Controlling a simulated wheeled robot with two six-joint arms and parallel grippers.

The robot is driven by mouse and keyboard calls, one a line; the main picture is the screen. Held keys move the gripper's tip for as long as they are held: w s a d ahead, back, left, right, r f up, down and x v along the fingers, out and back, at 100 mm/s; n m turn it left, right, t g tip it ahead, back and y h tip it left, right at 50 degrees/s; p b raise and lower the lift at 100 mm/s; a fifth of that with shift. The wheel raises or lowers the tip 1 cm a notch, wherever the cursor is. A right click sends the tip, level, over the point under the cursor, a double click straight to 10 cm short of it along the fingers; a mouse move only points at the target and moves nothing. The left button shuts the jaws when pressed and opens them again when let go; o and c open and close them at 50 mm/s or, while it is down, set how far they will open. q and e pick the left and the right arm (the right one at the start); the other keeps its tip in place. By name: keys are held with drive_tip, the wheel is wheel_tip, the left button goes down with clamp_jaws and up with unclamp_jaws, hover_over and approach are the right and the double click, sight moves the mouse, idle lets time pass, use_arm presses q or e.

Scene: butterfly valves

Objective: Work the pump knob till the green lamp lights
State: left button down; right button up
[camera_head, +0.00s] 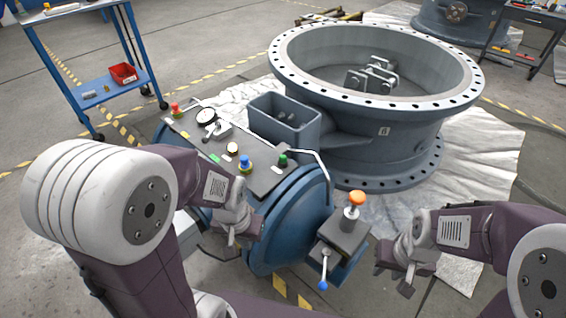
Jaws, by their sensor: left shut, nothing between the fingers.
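An orange knob (356,198) tops a short metal stem on a dark grey block (342,236) at the front right of the blue tank (290,225). A blue-tipped lever (323,284) hangs from that block. The tank's top panel carries a green lamp or button (283,159), a blue knob (244,162) and a white-yellow one (232,148); I cannot tell whether the green one is lit. My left gripper (232,236) is shut and empty in front of the panel, left of the orange knob. My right gripper (393,279) looks open and empty, right of the block and lower than the knob.
A grey open box (285,122) stands behind the panel. A large flanged valve ring (385,150) rests on foil sheeting behind. A blue cart (95,95) with a red bin (123,74) stands back left.

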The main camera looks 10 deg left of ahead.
idle(0.5)
wheel_tip(320, 180, up, 12)
drive_tip(key=p, duration=1.2)
drive_tip(key=shift+f, duration=0.15)
wheel_tip(320, 180, down, 8)
drive_tip(key=b, duration=0.8)
idle(0.5)
idle(0.4)
drive_tip(key=shift+f+b, duration=0.8)
drive_tip(key=shift+b, duration=0.1)
drive_tip(key=shift+f, duration=0.15)
